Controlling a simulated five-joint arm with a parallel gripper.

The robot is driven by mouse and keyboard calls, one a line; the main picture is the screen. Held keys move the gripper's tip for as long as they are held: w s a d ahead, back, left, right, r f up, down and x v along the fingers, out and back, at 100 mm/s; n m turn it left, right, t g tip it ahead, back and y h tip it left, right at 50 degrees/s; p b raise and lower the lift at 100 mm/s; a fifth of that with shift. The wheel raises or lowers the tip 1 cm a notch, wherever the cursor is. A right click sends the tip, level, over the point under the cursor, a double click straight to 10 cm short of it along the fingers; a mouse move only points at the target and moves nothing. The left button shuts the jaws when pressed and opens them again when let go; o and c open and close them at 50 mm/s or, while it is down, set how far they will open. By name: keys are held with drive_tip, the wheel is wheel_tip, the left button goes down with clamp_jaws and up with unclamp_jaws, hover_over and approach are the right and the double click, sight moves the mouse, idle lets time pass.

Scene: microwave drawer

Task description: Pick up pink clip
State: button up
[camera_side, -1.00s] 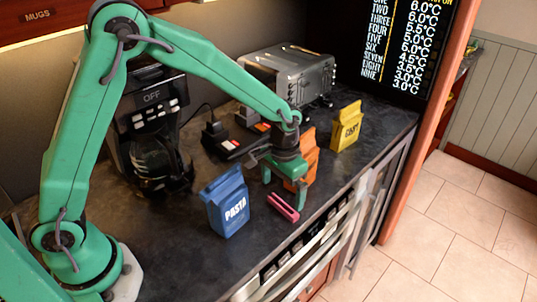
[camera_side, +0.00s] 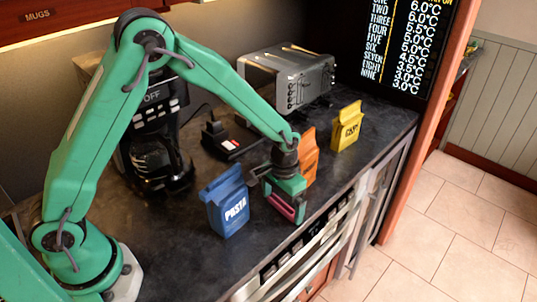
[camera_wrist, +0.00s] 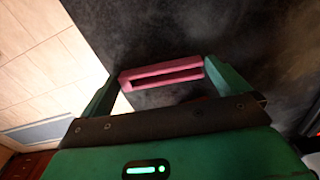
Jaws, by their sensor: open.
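The pink clip (camera_side: 281,207) lies on the dark countertop near its front edge, right of the blue PASTA bag. My gripper (camera_side: 285,202) is low over the clip, with a green finger toward each end of it. In the wrist view the clip (camera_wrist: 160,71) shows as a long pink bar with a slot, lying across the space between my open fingers (camera_wrist: 160,76). Its right end is very close to the right finger; I cannot tell whether they touch. The left end is close to the left fingertip.
The blue PASTA bag (camera_side: 226,203) stands left of my gripper. An orange bag (camera_side: 308,158) stands close behind it, partly hidden. A yellow bag (camera_side: 346,127) stands farther back. A coffee maker (camera_side: 155,140) and toaster (camera_side: 300,80) stand along the wall. The counter's front edge is close.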

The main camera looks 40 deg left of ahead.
sight(282, 207)
drive_tip(key=c, duration=0.6)
drive_tip(key=shift+r, duration=0.15)
drive_tip(key=shift+r, duration=0.55)
drive_tip(key=r, duration=0.3)
drive_tip(key=shift+s+d+r, duration=0.1)
drive_tip(key=shift+s+d, duration=0.1)
drive_tip(key=shift+d, duration=0.05)
drive_tip(key=s+d+r, duration=0.4)
drive_tip(key=s+d, duration=0.1)
drive_tip(key=s+d+r, duration=0.2)
drive_tip(key=s, duration=0.1)
drive_tip(key=shift+s+d+r, duration=0.1)
drive_tip(key=shift+d+r, duration=0.1)
drive_tip(key=shift+d, duration=0.05)
